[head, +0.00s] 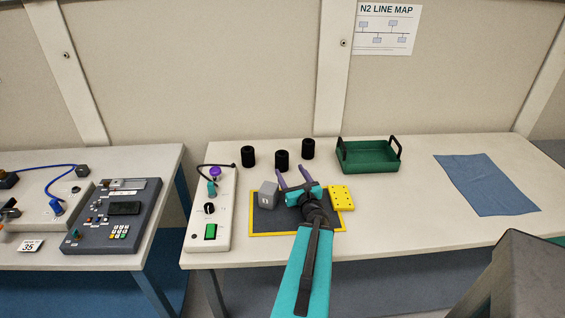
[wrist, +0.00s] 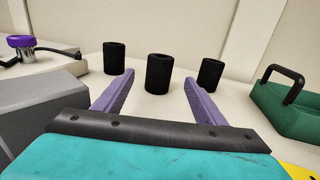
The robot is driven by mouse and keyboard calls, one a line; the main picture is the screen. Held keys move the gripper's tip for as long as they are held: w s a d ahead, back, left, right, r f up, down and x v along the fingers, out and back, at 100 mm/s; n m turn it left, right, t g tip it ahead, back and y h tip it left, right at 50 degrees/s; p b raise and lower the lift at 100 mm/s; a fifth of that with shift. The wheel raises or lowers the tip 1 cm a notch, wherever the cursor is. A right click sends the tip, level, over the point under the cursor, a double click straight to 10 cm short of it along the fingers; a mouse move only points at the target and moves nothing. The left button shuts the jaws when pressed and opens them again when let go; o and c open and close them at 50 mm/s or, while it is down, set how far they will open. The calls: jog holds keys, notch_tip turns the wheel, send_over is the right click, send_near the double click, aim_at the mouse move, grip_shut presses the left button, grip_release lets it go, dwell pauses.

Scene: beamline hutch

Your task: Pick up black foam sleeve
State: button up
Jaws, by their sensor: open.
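Three black foam sleeves stand upright on the table behind the mat. In the head view they are the left sleeve (head: 248,157), the middle sleeve (head: 282,160) and the right sleeve (head: 308,149). The wrist view shows the left sleeve (wrist: 114,58), the middle sleeve (wrist: 158,74) and the right sleeve (wrist: 210,73). My gripper (head: 292,175) is open and empty above the dark mat. Its purple fingers (wrist: 158,84) point toward the sleeves, with the middle one between them in the picture and beyond the tips.
A control panel (head: 208,235) lies left. A green tray (head: 368,156) with black handles stands right of the sleeves. A blue cloth (head: 487,184) lies far right.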

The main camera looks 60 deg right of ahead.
aim_at(284, 161)
jog(key=shift+w+d+f+b, duration=0.2)
jog(key=shift+w+d+b, duration=0.3)
jog(key=shift+b, duration=1.55)
jog(key=w+b, duration=0.1)
jog(key=b, duration=0.3)
jog(key=shift+d, duration=0.35)
jog(key=shift+w, duration=0.1)
jog(key=b+x, duration=0.1)
jog(key=b, duration=0.3)
jog(key=shift+w+d, duration=0.3)
jog(key=shift+w+d+b, duration=0.3)
jog(key=shift+w+b, duration=0.05)
jog(key=shift+b, duration=0.85)
jog(key=shift+w+d+r, duration=0.25)
jog(key=shift+x, duration=1.05)
